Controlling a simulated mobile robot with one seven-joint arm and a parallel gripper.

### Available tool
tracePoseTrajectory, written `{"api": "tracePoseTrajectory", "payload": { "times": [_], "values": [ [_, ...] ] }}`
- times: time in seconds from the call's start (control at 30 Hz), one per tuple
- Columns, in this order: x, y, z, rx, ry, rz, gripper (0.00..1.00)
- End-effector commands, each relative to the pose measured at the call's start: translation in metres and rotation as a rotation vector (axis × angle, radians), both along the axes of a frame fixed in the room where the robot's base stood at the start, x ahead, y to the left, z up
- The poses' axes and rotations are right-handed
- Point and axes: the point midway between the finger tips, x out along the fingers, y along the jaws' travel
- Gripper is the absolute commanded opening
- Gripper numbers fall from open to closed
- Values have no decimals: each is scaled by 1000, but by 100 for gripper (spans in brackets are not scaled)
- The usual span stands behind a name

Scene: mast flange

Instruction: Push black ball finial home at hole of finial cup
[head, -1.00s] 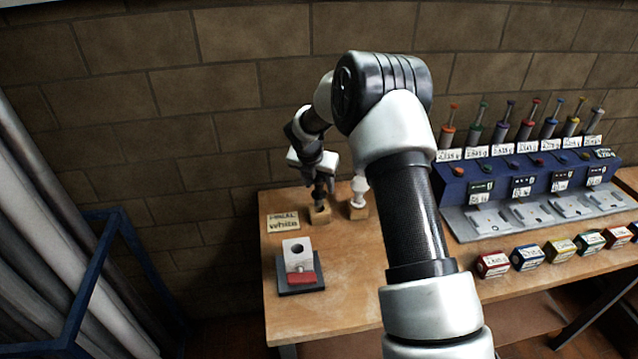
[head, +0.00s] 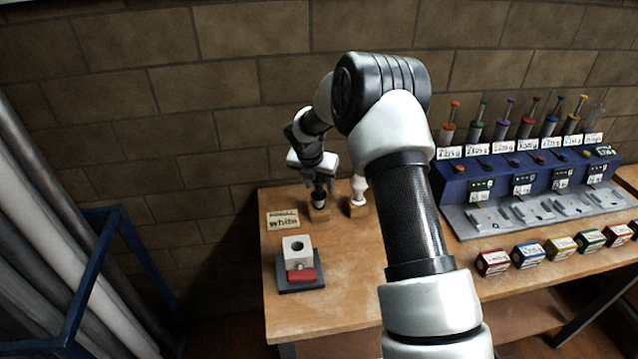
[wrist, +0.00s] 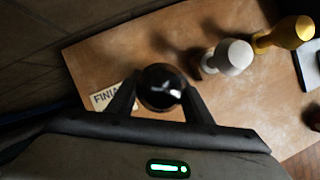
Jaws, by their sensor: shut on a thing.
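The black ball finial (wrist: 160,86) shows as a glossy round top between the two fingers of my gripper (wrist: 158,98) in the wrist view. The fingers are shut on it from both sides. In the head view my gripper (head: 319,189) is low over a small wooden block (head: 319,214) at the back left of the bench. The finial's lower part is hidden, and I cannot tell whether it touches the block. A pale block with a round hole in its top (head: 297,243), likely the finial cup, sits on a dark base with a red handle (head: 301,275), apart from my gripper.
A white finial (head: 358,188) stands on another wooden block just right of my gripper; it also shows in the wrist view (wrist: 232,56), with a gold one (wrist: 285,35) beyond. A label card (head: 283,220) lies left. A blue rack (head: 520,185) fills the right side.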

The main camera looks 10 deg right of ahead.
Motion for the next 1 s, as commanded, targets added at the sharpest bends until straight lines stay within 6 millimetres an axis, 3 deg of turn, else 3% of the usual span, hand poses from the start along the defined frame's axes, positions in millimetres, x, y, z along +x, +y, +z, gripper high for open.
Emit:
{"api": "tracePoseTrajectory", "payload": {
  "times": [1.0],
  "values": [
    [0, 0, -26, 0, -1, 0, 20]
  ]
}}
